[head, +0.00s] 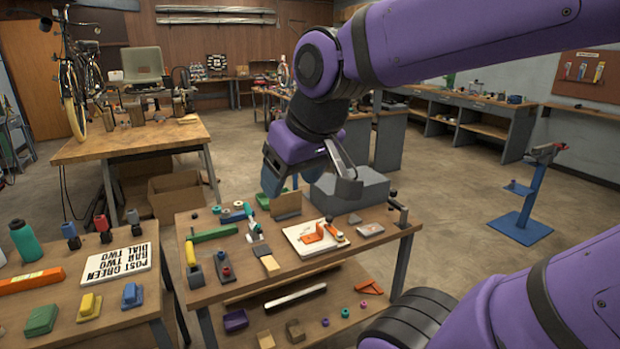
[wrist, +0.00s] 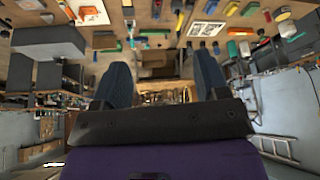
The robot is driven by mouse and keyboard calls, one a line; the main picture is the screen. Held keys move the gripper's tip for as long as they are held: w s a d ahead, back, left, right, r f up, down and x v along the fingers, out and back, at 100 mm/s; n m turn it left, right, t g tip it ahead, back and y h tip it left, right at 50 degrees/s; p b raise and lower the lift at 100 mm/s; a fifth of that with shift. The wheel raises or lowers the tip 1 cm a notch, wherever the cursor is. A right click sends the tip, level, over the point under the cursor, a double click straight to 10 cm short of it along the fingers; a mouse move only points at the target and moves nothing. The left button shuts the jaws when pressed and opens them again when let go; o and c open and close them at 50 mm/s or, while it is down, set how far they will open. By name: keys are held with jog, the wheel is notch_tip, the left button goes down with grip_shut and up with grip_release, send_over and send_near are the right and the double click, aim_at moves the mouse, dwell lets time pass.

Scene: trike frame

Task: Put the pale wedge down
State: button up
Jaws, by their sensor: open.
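My gripper (head: 306,188) hangs above the back of the middle workbench, its two fingers apart. In the wrist view my gripper (wrist: 163,82) shows a wide gap with nothing clearly held in it. I cannot single out the pale wedge with certainty. A small pale piece on a wooden base (head: 370,230) lies to the right of the white board, apart from my gripper; its wedge shape is too small to confirm.
The workbench (head: 335,253) holds a white board (head: 300,238) with orange parts, a green bar (head: 214,233), a tan upright panel (head: 286,205) and a grey box (head: 350,191). A second bench with a lettered sign (head: 117,262) stands at left. Floor at right is open around a blue stand (head: 532,195).

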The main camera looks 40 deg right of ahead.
jog(key=s, duration=0.4)
jog(key=shift+r, duration=0.35)
